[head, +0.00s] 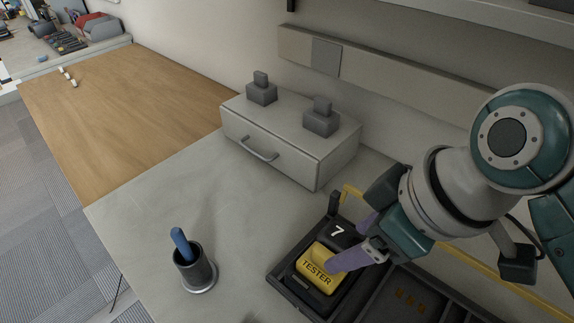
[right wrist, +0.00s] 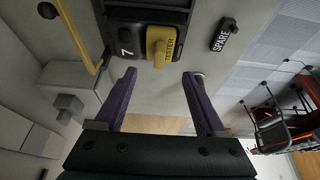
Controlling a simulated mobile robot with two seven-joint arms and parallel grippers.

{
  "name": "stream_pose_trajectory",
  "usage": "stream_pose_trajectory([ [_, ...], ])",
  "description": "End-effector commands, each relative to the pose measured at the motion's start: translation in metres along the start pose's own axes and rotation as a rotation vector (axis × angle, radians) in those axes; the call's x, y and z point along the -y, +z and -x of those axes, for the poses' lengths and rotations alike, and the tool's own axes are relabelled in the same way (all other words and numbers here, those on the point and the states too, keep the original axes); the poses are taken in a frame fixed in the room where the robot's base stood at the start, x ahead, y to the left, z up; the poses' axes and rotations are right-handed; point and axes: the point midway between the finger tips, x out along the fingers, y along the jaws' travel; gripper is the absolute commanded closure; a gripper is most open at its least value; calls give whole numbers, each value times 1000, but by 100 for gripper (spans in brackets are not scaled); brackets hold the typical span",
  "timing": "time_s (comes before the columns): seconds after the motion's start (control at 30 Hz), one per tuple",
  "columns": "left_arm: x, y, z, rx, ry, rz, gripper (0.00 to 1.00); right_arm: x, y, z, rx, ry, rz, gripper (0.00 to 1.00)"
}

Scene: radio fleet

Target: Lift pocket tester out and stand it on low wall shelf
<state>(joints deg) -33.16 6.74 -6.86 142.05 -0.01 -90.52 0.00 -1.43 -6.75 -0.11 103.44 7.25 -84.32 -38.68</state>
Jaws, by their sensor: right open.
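The yellow pocket tester (head: 318,268), marked TESTER, sits in a black dock marked 7 (head: 337,232). It also shows in the right wrist view (right wrist: 160,45), just beyond the fingertips. My right gripper (head: 352,243) is open, with its purple fingers over the dock beside the tester. In the right wrist view the fingers (right wrist: 160,77) are spread wide with nothing between them. A grey shelf edge (head: 470,20) runs along the wall at the upper right; I cannot tell whether it is the low wall shelf. My left gripper is not in view.
A grey drawer box (head: 290,145) with two grey blocks on top stands against the wall. A dark cup (head: 195,268) with a blue-handled item stands left of the dock. A black tray (head: 400,300) adjoins the dock. The wooden worktop (head: 130,110) is mostly clear.

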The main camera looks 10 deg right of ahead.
Motion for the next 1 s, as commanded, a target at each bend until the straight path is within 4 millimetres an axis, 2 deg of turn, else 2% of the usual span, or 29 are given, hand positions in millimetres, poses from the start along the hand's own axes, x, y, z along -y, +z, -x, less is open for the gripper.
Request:
stream_pose_trajectory([
  [0.2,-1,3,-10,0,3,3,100,1,0,-34,1,-4,0,28],
  [0.43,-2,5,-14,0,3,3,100,0,-1,-53,1,-2,-1,28],
  [0.7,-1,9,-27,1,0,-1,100,-1,-1,-91,1,-2,-2,28],
  [1.0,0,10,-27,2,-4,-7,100,-1,-2,-95,0,0,-1,28],
])
